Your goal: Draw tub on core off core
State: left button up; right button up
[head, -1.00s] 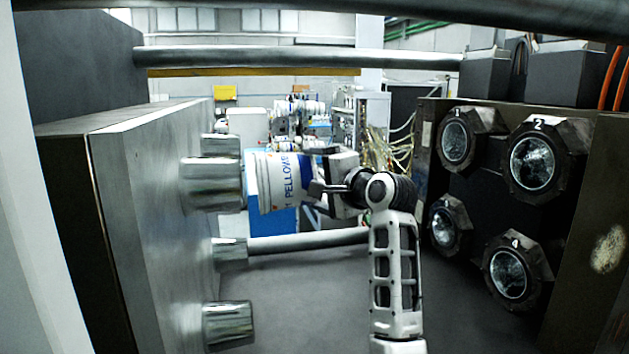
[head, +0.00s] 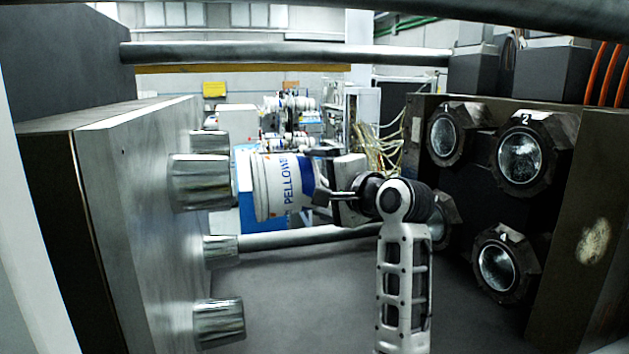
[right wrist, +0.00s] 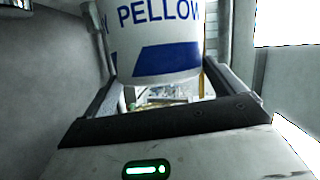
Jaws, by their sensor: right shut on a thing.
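The tub (head: 272,188) is white with a blue band and the lettering PELLOW. It lies on its side in the head view, with one end facing the upper front core (head: 200,183), a shiny metal cylinder on the left plate. The tub's end is close to the core's free end; I cannot tell whether any of the core is still inside. My right gripper (head: 328,180) is shut on the tub from its right side. In the right wrist view the tub (right wrist: 165,38) shows between the fingers. My left gripper is out of view.
More cores stand on the left plate (head: 130,220), including a lower front one (head: 219,322). The right mould half (head: 560,240) has numbered round cavities (head: 520,157) near my right arm. Bars (head: 290,53) cross above and behind (head: 310,237).

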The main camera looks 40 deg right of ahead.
jog(key=s+a, duration=0.1)
jog(key=s, duration=0.5)
jog(key=shift+s+a, duration=0.15)
jog(key=shift+a, duration=0.25)
dwell(0.5)
